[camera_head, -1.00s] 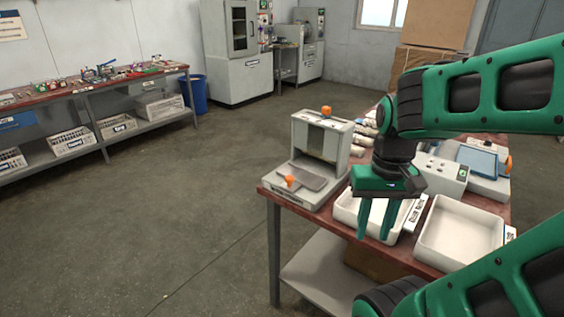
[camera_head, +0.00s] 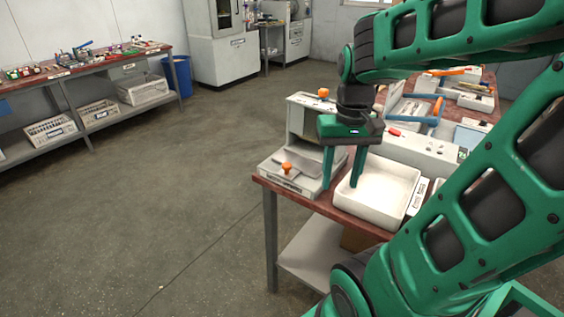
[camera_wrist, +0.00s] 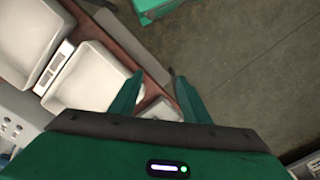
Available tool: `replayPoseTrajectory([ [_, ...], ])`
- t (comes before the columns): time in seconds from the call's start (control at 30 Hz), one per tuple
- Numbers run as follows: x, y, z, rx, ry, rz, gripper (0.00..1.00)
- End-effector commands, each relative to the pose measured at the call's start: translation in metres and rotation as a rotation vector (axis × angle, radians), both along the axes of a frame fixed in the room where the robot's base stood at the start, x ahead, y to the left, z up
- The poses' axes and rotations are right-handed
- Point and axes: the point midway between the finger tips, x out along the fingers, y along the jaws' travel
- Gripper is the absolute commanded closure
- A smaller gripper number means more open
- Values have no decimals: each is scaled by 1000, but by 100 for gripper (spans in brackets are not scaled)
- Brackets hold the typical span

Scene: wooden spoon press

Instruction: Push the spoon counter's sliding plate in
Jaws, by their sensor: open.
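The spoon counter (camera_head: 306,117) is a pale grey box-like press at the left end of the red-brown table, with an orange knob on top. Its sliding plate (camera_head: 301,166) is a flat grey plate sticking out at the front, with an orange knob (camera_head: 287,168) at its outer end. My gripper (camera_head: 341,184) is open and empty. It points down just right of the counter, over the near-left side of a white tray, and partly hides the counter's right side. The wrist view shows its two green fingers (camera_wrist: 158,78) apart with nothing between them; I cannot make out the plate there.
The white tray (camera_head: 368,213) stands right of the counter, near the table's front edge (camera_head: 322,207). Grey devices with blue and orange parts stand further back. My arm covers the right side. Open floor lies left of the table, with a tool bench (camera_head: 88,68) and blue bin (camera_head: 177,75) beyond.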

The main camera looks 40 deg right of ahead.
Motion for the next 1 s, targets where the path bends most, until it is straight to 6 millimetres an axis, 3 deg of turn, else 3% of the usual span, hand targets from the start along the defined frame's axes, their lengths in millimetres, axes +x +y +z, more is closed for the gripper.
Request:
replayPoseTrajectory([
  [0.1, 56, -9, 12, 0, 1, 20, 57],
  [0.3, 144, -15, 20, -5, 1, 56, 57],
  [0.5, 204, -14, 18, -11, 1, 86, 57],
  [0.6, 219, -12, 16, -13, 0, 97, 57],
  [0.77, 227, -11, 10, -13, 1, 101, 57],
  [1.0, 226, -9, -25, -13, 3, 103, 57],
])
